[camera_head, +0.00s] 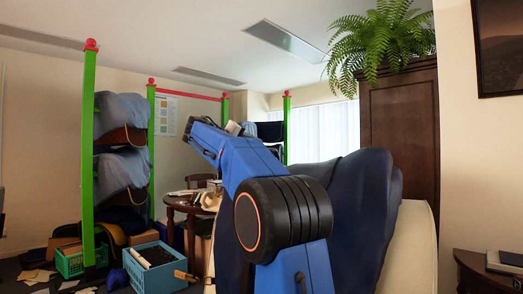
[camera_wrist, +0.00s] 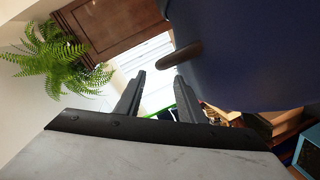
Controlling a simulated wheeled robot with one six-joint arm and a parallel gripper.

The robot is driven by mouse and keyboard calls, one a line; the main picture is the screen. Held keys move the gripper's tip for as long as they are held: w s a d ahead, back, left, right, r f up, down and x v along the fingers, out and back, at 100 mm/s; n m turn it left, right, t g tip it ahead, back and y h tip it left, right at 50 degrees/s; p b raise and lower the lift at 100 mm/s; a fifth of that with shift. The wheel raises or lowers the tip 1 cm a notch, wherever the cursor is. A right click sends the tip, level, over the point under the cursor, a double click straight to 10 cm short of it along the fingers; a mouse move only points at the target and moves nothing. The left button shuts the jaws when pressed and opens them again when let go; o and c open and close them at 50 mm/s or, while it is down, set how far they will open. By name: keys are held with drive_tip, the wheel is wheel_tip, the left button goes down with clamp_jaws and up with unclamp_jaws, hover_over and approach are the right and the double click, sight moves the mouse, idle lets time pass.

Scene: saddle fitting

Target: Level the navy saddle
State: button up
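The navy saddle (camera_head: 355,215) stands large at centre right in the head view, over a cream body (camera_head: 412,250). Its left part is hidden behind my blue arm, and I cannot tell its tilt. In the wrist view a broad navy surface (camera_wrist: 250,50), seemingly the saddle, fills the upper right. A dark rounded bar or handle (camera_wrist: 180,55) sticks out from it, near my fingertips. My gripper (camera_wrist: 160,74) is open, its two dark fingers apart with only background between them. Whether a finger touches the bar is unclear.
A green post rack (camera_head: 88,160) with covered saddles stands at the left. A round wooden table (camera_head: 185,204), a blue crate (camera_head: 155,272) and a green crate (camera_head: 70,264) are behind. A tall wooden cabinet (camera_head: 400,130) bearing a fern (camera_head: 380,40) stands behind the saddle. A side table (camera_head: 480,265) is at right.

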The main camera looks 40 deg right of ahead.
drive_tip(key=v, duration=0.7)
idle(0.4)
drive_tip(key=s+a+f+n+t+y, duration=0.1)
drive_tip(key=s+a+f+y, duration=0.4)
drive_tip(key=f, duration=1.2)
drive_tip(key=s+a+f+n+t+y, duration=0.1)
drive_tip(key=s+a+f+y, duration=0.4)
drive_tip(key=s+a+f, duration=0.9)
drive_tip(key=s+a+f+n+y, duration=0.3)
drive_tip(key=s+a+f+y, duration=0.3)
drive_tip(key=s+f, duration=1.3)
drive_tip(key=a+f, duration=0.2)
drive_tip(key=a, duration=0.2)
drive_tip(key=shift+s+a+f+t, duration=0.2)
drive_tip(key=shift+a+f+t, duration=0.05)
drive_tip(key=shift+f+t, duration=0.15)
